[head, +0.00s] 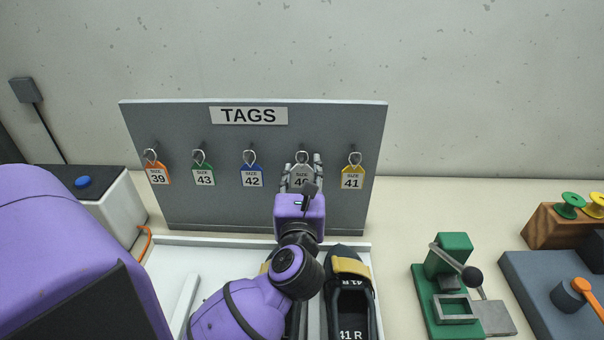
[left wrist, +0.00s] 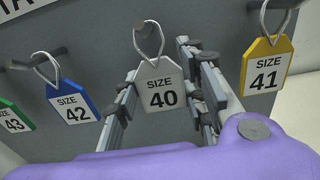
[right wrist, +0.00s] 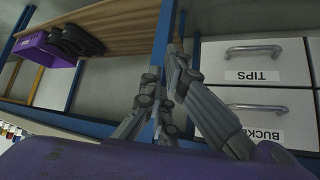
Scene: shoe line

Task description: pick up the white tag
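The white tag (head: 301,174), marked SIZE 40, hangs by a wire loop from a peg on the grey TAGS board (head: 300,120). In the left wrist view the white tag (left wrist: 160,88) shows whole, upright and facing the camera. My left gripper (head: 302,166) is open, with one finger on each side of the tag; in its wrist view the left gripper (left wrist: 163,85) shows narrow gaps beside the tag. In the head view the gripper partly covers the tag. My right gripper (right wrist: 164,70) appears shut and empty, away from the board.
An orange tag (head: 157,175), green tag (head: 203,176), blue tag (head: 252,177) and yellow tag (head: 352,178) hang on the same board. Below is a white tray (head: 160,285) with dark shoes (head: 351,300). A green press (head: 440,290) stands right. Drawers (right wrist: 255,62) show in the right wrist view.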

